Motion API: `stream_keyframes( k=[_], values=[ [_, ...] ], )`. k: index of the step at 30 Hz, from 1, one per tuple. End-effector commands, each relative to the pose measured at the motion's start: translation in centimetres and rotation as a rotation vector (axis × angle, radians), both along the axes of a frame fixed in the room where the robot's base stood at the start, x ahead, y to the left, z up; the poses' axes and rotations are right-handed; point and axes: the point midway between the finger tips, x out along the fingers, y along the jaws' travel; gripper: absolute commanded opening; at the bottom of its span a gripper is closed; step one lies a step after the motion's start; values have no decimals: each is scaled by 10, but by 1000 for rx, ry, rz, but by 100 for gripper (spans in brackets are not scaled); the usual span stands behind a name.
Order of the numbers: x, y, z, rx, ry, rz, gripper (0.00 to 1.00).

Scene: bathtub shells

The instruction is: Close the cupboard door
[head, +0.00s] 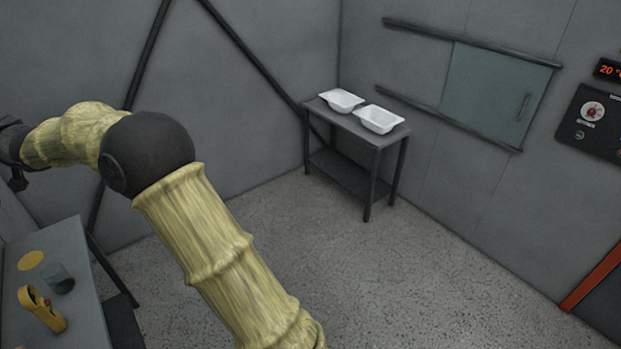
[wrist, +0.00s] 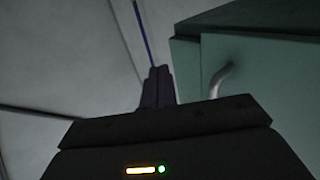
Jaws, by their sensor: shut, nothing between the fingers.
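In the wrist view, a teal cupboard (wrist: 186,72) fills the right side. A curved metal handle (wrist: 220,78) sticks out from its teal front, which I take as the door (wrist: 265,95). A narrow teal strip shows left of the door, with a step between them; how far the door is open I cannot tell. My gripper (wrist: 157,72) is shut and empty, its dark fingertips left of the handle and apart from it in the picture. In the head view the cupboard is not visible, and my arm runs to the left edge, where the fingertips are not clear.
A dark side table (head: 375,137) with two white tubs (head: 341,100) (head: 379,119) stands in the far corner. A grey table (head: 85,300) with a yellow object (head: 42,310) and a grey cup (head: 58,279) is at lower left. A teal sliding panel (head: 485,90) hangs on the right wall. The middle floor is clear.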

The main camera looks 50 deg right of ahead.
Motion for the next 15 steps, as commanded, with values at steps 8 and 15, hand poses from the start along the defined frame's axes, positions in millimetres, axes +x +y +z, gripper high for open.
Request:
stream_keyframes(
  k=[8,15],
  values=[
    [0,1,0,0,0,2,0],
    [-5,-16,2,0,1,7,0]
  ],
)
